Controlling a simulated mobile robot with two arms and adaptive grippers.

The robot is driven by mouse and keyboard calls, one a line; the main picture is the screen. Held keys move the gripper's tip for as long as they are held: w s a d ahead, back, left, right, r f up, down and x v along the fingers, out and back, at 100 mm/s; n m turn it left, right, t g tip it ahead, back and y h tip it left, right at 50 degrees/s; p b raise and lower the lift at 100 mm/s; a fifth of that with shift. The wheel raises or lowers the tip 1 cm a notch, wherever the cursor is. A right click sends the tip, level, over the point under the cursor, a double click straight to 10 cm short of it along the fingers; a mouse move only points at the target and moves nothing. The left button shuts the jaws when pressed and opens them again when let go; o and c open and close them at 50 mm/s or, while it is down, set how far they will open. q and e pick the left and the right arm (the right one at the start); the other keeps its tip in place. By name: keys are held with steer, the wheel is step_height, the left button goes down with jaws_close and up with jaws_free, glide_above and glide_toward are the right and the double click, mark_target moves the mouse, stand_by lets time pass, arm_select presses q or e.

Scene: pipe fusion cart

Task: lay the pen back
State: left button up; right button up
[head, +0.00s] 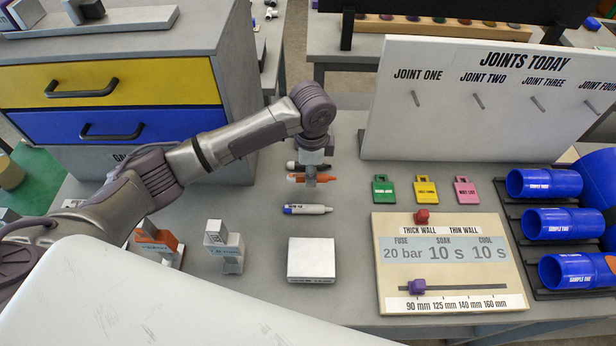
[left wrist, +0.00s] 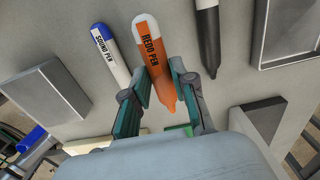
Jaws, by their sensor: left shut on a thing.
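The orange redo pen (head: 296,178) is between the fingers of my left gripper (head: 311,182), above the grey worktop. In the left wrist view the redo pen (left wrist: 153,50) runs between both fingers of the gripper (left wrist: 172,92), its label facing the camera and its pale end pointing away. The white sound pen (head: 307,209) with a blue end lies on the worktop nearer than the gripper; it also shows in the left wrist view (left wrist: 111,55). A black pen (head: 292,166) lies beyond the redo pen, partly hidden by the gripper, and shows in the left wrist view (left wrist: 208,35). My right gripper is out of view.
A white square block (head: 312,259) and small grey blocks (head: 232,262) stand nearer. Green, yellow and pink tags (head: 425,190) lie to the right, beyond the settings panel (head: 450,300). A drawer cabinet (head: 215,50) stands left, a white joints board (head: 480,130) back right.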

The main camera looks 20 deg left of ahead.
arm_select(q)
steer(key=shift+w+a+f, duration=0.1)
steer(key=shift+a+f, duration=0.3)
steer(key=shift+f, duration=0.1)
steer(key=shift+f+p, duration=0.9)
steer(key=shift+f, duration=0.65)
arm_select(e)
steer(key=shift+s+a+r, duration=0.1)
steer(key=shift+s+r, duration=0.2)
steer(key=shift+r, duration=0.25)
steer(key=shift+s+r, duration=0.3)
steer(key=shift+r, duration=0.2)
arm_select(q)
steer(key=o, duration=0.9)
